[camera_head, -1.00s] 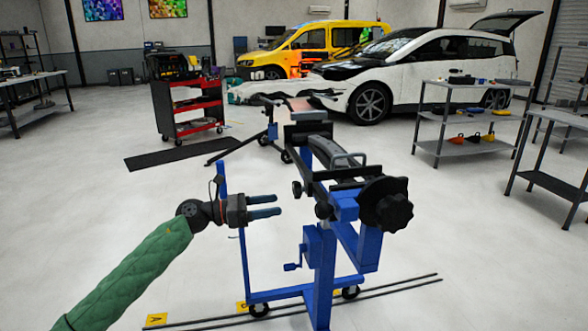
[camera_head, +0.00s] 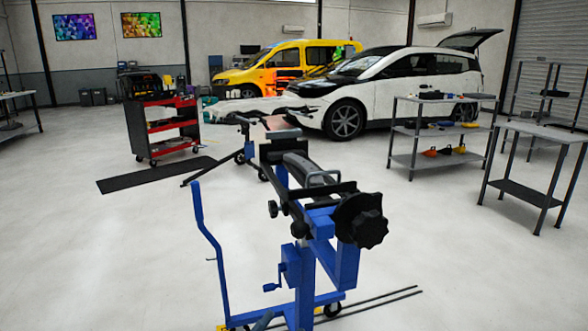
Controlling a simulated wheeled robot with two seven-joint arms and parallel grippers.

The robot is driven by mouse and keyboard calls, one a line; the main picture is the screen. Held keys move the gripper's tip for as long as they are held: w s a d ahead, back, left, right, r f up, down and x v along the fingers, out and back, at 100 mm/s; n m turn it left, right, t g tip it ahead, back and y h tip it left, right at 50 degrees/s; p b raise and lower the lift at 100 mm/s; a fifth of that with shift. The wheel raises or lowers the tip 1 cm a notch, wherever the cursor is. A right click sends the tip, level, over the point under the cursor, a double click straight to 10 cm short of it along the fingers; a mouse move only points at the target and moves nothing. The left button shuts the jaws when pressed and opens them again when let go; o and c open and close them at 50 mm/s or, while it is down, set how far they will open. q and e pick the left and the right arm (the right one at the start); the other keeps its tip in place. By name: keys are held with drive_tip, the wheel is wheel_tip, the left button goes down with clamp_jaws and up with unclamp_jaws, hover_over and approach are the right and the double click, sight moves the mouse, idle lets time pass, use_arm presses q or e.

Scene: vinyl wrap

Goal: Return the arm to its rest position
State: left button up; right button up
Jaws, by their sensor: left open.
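Only a fingertip of my left gripper (camera_head: 263,321) shows, a blue-grey tip at the bottom edge, in front of the foot of the blue stand (camera_head: 318,262). The rest of this gripper and its arm are below the picture. Nothing is seen held at the tip. I cannot tell whether it touches the stand. My right arm and gripper are not in view. The blue stand has a black knob (camera_head: 361,220) at its near end and a long beam running away from me.
A red tool cart (camera_head: 168,128) and a black mat (camera_head: 155,174) are at the left. Grey shelves (camera_head: 440,130) and a grey table (camera_head: 540,132) stand at the right. A white car (camera_head: 400,90) and yellow van (camera_head: 285,68) are behind. Open floor lies left of the stand.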

use_arm(q)
drive_tip(key=s+a+f+n+g+y+p, duration=0.35)
drive_tip(key=s+n+y+p, duration=0.25)
drive_tip(key=n+y+p, duration=0.4)
drive_tip(key=s+a+f+n+g+y+p, duration=0.2)
drive_tip(key=s+a+f+n+y+p, duration=0.15)
drive_tip(key=s+n+y+p, duration=0.6)
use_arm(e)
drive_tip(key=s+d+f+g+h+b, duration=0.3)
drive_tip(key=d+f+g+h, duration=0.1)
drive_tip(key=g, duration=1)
use_arm(q)
drive_tip(key=s+a+n+g+p, duration=0.2)
drive_tip(key=s+a+g+p, duration=0.2)
drive_tip(key=s+g+p, duration=0.3)
drive_tip(key=shift+s+r+g+y, duration=0.35)
drive_tip(key=shift+s, duration=0.5)
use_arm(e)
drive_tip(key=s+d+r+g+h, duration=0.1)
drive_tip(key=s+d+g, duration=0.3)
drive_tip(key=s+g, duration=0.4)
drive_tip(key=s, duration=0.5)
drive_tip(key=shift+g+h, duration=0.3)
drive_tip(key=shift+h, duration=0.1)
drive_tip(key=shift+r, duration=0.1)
